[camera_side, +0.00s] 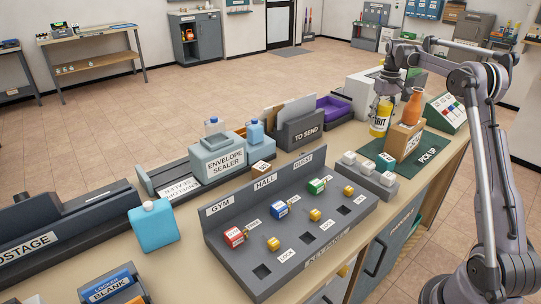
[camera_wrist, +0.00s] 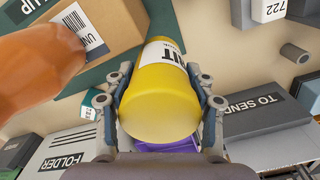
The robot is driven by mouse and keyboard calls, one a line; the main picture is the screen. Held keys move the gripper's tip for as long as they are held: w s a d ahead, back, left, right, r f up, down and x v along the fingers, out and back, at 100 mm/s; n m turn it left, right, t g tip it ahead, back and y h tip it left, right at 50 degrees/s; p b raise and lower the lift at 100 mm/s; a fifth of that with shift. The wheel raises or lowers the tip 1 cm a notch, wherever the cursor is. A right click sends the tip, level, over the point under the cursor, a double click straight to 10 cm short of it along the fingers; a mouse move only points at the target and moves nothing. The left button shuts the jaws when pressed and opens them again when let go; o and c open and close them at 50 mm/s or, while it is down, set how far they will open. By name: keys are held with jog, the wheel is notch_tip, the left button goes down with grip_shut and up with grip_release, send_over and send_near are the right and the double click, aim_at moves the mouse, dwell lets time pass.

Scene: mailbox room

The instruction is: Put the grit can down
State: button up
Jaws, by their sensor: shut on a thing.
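The grit can (camera_side: 380,118) is a yellow cylinder with a white label, partly readable as "RIT". My gripper (camera_side: 383,100) is around its upper part at the right end of the bench. In the wrist view the can (camera_wrist: 162,95) fills the middle. The two fingers of my gripper (camera_wrist: 162,112) press on its sides, shut on it. The can looks upright in the side view. I cannot tell whether its base touches the bench or hangs just above it.
The TO SEND holder (camera_side: 303,130) and purple tray (camera_side: 334,108) are left. Bare bench (camera_side: 345,139) shows in front of the can.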

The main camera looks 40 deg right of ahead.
aim_at(377, 135)
jog(key=shift+f, duration=3.8)
jog(key=shift+f, duration=0.15)
jog(key=o, duration=1.3)
